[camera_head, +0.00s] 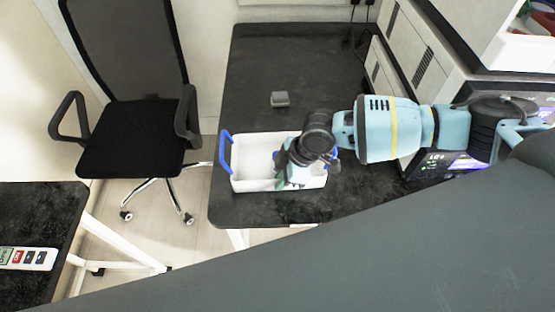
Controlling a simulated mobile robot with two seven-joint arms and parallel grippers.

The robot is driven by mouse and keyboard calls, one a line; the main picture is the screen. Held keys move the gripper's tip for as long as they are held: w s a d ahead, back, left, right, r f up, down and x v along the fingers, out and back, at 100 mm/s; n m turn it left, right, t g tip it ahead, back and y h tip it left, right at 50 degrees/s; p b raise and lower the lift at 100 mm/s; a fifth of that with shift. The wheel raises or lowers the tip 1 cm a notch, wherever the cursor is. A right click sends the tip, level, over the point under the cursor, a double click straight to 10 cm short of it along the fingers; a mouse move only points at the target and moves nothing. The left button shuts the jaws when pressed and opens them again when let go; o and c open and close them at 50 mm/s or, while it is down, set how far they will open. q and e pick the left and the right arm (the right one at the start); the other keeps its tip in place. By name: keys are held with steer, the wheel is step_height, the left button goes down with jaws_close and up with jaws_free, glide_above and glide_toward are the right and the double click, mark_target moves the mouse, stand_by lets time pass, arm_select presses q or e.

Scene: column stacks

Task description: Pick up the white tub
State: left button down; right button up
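The white tub (246,180) is a rectangular open box with blue handles, standing on the black bench (262,62) near its front edge. One blue handle (225,154) shows clearly at its left end; the right-end handle is mostly hidden by my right arm. My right gripper (289,176) points down over the right half of the tub, at or inside its opening. Its fingers are small and partly covered by the wrist, so I cannot tell whether they are open or touch anything. My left gripper is out of view.
A small grey block (280,99) lies on the bench behind the tub. Bulky white equipment (425,60) lines the bench's right side. A black office chair (132,130) stands to the left. A large dark grey surface covers the lower right.

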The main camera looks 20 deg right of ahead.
steer(key=shift+x, duration=0.85)
steer(key=shift+c, duration=0.2)
jaws_close()
steer(key=shift+r, duration=0.25)
